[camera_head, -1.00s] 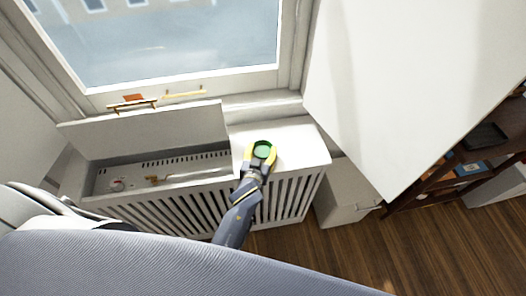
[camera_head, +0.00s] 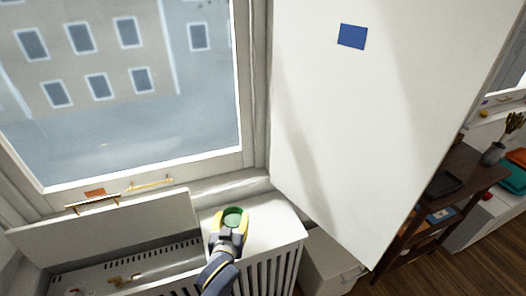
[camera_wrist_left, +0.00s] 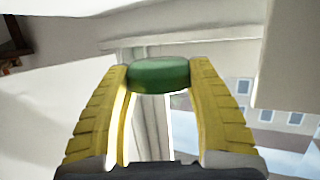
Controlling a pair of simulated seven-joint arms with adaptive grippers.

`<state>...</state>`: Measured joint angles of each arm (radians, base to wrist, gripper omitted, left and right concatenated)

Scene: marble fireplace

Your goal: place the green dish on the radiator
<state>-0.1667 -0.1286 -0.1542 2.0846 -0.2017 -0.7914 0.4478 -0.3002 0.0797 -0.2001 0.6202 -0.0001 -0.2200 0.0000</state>
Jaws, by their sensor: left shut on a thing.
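The green dish (camera_head: 233,217) is small and round, and it sits between the yellow fingertips of my left gripper (camera_head: 231,226). In the left wrist view the dish (camera_wrist_left: 158,75) spans the gap between both yellow fingers, and the gripper (camera_wrist_left: 158,80) is shut on it. The radiator (camera_head: 262,231) is a white cover with a slatted front and a flat top on its right part. In the head view the dish appears over that flat top; I cannot tell whether it touches it. My right gripper is not in view.
The radiator's left part has a raised lid (camera_head: 105,225) over an open recess holding small brass pieces (camera_head: 124,281). A large white panel (camera_head: 375,120) with a blue patch stands to the right. A white cabinet (camera_head: 325,262) and dark wooden shelf (camera_head: 440,205) are beyond.

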